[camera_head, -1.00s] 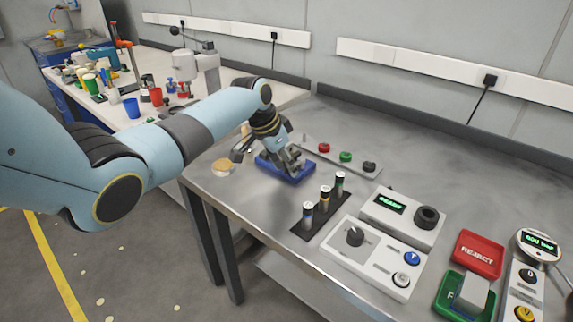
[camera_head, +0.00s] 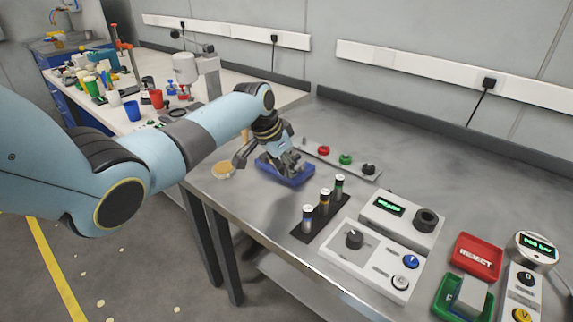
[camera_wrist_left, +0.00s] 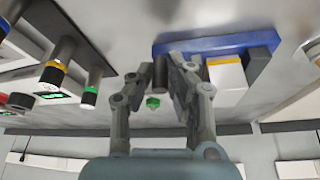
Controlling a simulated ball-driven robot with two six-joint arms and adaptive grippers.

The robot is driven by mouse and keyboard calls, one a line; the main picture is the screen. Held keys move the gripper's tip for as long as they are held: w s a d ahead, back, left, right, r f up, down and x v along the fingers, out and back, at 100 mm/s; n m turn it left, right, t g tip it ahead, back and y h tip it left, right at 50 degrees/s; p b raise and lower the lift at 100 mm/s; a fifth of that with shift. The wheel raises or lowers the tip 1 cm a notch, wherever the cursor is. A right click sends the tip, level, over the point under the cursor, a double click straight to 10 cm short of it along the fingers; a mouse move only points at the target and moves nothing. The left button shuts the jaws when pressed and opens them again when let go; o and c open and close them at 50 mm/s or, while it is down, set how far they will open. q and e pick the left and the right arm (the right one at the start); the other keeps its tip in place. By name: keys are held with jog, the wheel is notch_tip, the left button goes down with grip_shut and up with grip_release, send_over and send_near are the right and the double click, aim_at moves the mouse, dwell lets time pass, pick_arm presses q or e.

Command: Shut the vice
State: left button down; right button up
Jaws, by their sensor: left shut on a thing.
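The vice (camera_head: 283,176) has a blue base and grey jaws and sits on the grey metal bench, partly hidden by my left gripper. The left wrist view shows its blue base (camera_wrist_left: 222,44) at the top, with a white and yellow block (camera_wrist_left: 226,73) beside a dark grey jaw (camera_wrist_left: 258,65). My left gripper (camera_head: 281,161) is at the vice from above. In the wrist view its fingers (camera_wrist_left: 162,72) are around a dark upright cylindrical part by the vice, shut on it. Where that part joins the vice is hidden. My right gripper is not in view.
A rack with several capped cylinders (camera_head: 325,196) stands right of the vice. A panel with red, green and black buttons (camera_head: 345,160) lies behind it. Control boxes (camera_head: 372,258) fill the front right.

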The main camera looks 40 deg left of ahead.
pick_arm(q)
jog(key=shift+d+r+n+y+p, duration=0.25)
jog(key=shift+d+n+p, duration=0.4)
jog(key=shift+n+p, duration=0.45)
jog(key=shift+w+d+n+y+p, duration=0.15)
jog(key=shift+d+n+y+p, duration=0.25)
jog(key=shift+n+p, duration=0.4)
jog(key=shift+w+d+f+n+y+p, duration=0.2)
jog(key=shift+d+n+y+p, duration=0.3)
jog(key=shift+n, duration=0.4)
jog(key=shift+w+d+n+y, duration=0.25)
jog(key=shift+d+n, duration=0.2)
jog(key=shift+n, duration=0.45)
jog(key=shift+w+d+f+n+y+b, duration=0.1)
jog(key=shift+w+d+n+y+b, duration=0.25)
jog(key=shift+n, duration=0.55)
jog(key=shift+w+d+f+n+g+y+b, duration=0.1)
jog(key=shift+w+d+n+g+y+b, duration=0.2)
jog(key=shift+n+b, duration=0.5)
jog(key=n+b, duration=0.1)
jog(key=w+n+b, duration=0.1)
jog(key=n+b, duration=0.1)
jog(key=shift+w+d+g+y, duration=0.25)
jog(key=shift+d+g+y, duration=0.1)
jog(key=shift+d+g, duration=0.05)
jog(key=shift+w+d+n+g+y+b, duration=0.1)
jog(key=shift+w+n+g+y+b, duration=0.25)
jog(key=shift+n+b, duration=0.55)
